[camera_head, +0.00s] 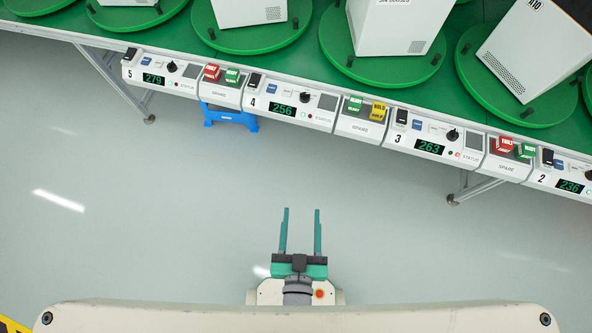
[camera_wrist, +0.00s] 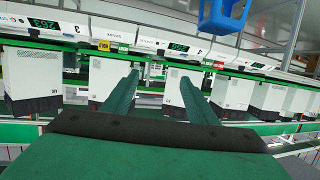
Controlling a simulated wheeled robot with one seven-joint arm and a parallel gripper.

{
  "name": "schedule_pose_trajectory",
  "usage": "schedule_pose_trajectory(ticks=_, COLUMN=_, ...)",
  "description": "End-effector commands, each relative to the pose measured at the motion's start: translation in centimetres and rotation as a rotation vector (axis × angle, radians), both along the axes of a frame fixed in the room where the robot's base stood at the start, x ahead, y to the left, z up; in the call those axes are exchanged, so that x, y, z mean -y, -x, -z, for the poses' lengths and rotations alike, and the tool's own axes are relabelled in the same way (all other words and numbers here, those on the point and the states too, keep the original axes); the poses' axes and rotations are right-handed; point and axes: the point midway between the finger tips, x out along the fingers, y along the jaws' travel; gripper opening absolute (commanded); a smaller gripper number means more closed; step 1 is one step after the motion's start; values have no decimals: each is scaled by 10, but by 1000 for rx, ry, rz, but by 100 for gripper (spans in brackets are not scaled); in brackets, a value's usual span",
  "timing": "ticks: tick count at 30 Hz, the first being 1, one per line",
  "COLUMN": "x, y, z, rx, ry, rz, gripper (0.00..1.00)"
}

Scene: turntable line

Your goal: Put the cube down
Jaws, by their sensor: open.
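My gripper (camera_head: 302,209) is open and empty over the floor, well short of the table; its two fingers also show in the wrist view (camera_wrist: 160,76). No cube is between them. Small labelled cubes sit in pairs on the SPARE panels along the table's front edge. A red cube (camera_head: 212,72) and a green cube (camera_head: 231,75) are between units 5 and 4. A green cube (camera_head: 354,103) and a yellow cube (camera_head: 377,111) are between units 4 and 3. A red cube (camera_head: 504,144) and a green cube (camera_head: 524,150) are between units 3 and 2.
The green table (camera_head: 310,68) carries several round green turntables (camera_head: 340,62) with white machines (camera_head: 393,27). Numbered control units (camera_head: 283,109) line its front edge. A blue stool (camera_head: 232,117) stands partly under the table. The floor between me and the table is clear.

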Motion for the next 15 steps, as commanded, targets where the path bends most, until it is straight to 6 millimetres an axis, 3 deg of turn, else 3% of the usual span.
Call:
schedule_pose_trajectory(ticks=3, x=-8, y=29, z=-16, rx=7, ry=-1, rz=-28, gripper=53)
schedule_pose_trajectory(ticks=6, x=-11, y=42, z=-27, rx=18, ry=-2, rz=-43, gripper=53)
schedule_pose_trajectory(ticks=15, x=-14, y=51, z=-36, rx=28, ry=-3, rz=-53, gripper=53)
